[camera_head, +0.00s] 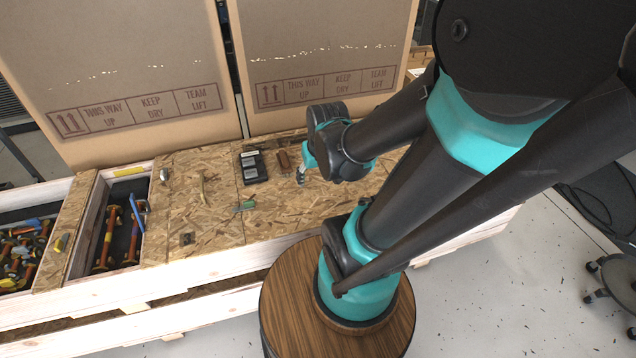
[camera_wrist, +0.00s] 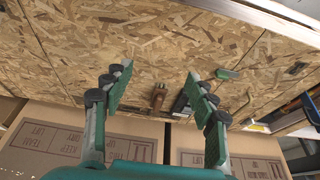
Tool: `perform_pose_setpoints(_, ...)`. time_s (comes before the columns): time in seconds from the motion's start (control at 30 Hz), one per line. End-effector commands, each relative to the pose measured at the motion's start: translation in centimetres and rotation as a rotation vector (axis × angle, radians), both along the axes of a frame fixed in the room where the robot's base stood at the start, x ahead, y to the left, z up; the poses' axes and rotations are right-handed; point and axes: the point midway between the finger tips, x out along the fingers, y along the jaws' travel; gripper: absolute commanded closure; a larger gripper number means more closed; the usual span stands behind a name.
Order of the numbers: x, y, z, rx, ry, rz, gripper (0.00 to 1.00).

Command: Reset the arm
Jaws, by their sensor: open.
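My gripper (camera_wrist: 158,84) shows in the wrist view with its two fingers well apart and nothing between them touching the pads. In the head view my gripper (camera_head: 300,176) hangs at the end of my arm over the right part of the chipboard worktop (camera_head: 215,220). A brown object (camera_head: 284,161) lies on the board just left of it, and it shows between the fingers in the wrist view (camera_wrist: 158,97), farther off. My arm is folded, with teal and dark links. Whether the fingertips touch the board is hidden.
A black device (camera_head: 253,168), a green-handled tool (camera_head: 244,206) and a small dark part (camera_head: 187,239) lie on the worktop. Large cardboard boxes (camera_head: 320,50) stand behind. Left bins hold several orange-and-dark parts (camera_head: 107,238). A round wooden-topped stand (camera_head: 290,305) is below my arm.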

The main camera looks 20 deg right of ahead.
Motion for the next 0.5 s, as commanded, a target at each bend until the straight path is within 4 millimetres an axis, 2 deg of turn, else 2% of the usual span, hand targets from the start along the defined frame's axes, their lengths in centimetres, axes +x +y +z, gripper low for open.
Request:
perform_pose_setpoints(0.03,-0.8,-0.1,-0.3,-0.001,-0.01,0.0,0.43)
perform_pose_setpoints(0.13,-1.7,-0.1,-0.7,-0.001,-0.021,0.0,0.43)
perform_pose_setpoints(0.5,-1.9,-0.1,-0.8,-0.001,-0.025,0.0,0.43)
